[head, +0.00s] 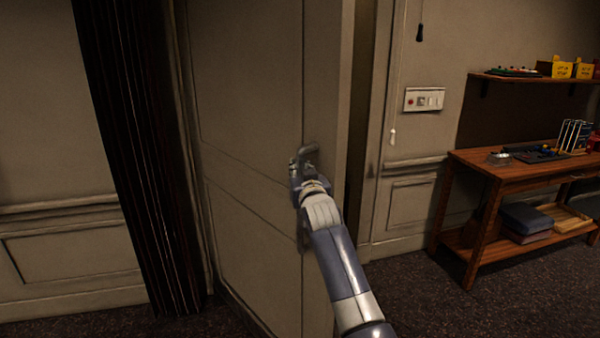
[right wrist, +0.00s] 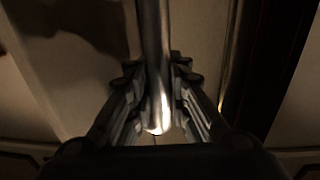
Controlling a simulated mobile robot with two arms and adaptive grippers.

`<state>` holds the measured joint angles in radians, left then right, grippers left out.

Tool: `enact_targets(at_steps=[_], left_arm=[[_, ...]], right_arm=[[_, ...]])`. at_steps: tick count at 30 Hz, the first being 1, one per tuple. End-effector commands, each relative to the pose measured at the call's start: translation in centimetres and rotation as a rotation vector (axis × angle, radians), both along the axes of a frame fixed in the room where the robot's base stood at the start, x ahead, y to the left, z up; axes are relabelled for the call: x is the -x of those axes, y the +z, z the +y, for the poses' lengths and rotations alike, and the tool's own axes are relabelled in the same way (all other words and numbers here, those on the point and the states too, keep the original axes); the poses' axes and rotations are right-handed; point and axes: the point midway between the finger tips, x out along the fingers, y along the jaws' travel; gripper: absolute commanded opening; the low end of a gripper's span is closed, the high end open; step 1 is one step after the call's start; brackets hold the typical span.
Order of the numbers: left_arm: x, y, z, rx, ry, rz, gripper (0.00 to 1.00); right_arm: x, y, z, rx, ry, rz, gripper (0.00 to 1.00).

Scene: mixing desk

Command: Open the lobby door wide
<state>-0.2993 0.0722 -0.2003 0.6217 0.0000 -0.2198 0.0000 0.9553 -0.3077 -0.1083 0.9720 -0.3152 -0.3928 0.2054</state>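The lobby door (head: 250,90) is a tall beige panelled door in the middle of the head view. It stands ajar, with its free edge (head: 345,120) showing and a dark gap between it and the frame at its right. A metal handle (head: 308,149) sits near the free edge. My right gripper (head: 303,165) is at the handle. In the right wrist view the handle bar (right wrist: 154,60) runs between the two fingers, which lie close against it on both sides. The fingers' contact is dim there. My left gripper is not in view.
A dark curtain (head: 140,150) hangs left of the door. At the right, a wooden table (head: 500,165) with a lower shelf stands against the wall, under a wall shelf (head: 535,80). A switch plate (head: 424,99) is beside the frame. Carpet (head: 420,295) in front is clear.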

Motion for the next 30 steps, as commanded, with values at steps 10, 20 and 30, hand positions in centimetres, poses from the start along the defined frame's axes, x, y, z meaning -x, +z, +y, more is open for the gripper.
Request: enact_targets(at_steps=[10, 20, 30], left_arm=[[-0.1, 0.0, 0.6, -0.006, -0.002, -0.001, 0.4], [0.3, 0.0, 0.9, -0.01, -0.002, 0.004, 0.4], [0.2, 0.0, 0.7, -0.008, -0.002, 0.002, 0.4]], right_arm=[[0.1, -0.2, 0.2, 0.0, 0.003, 0.003, 0.38], [0.5, -0.1, 0.2, -0.003, 0.005, 0.001, 0.38], [3.8, -0.3, -1.0, -0.004, 0.0, 0.003, 0.38]])
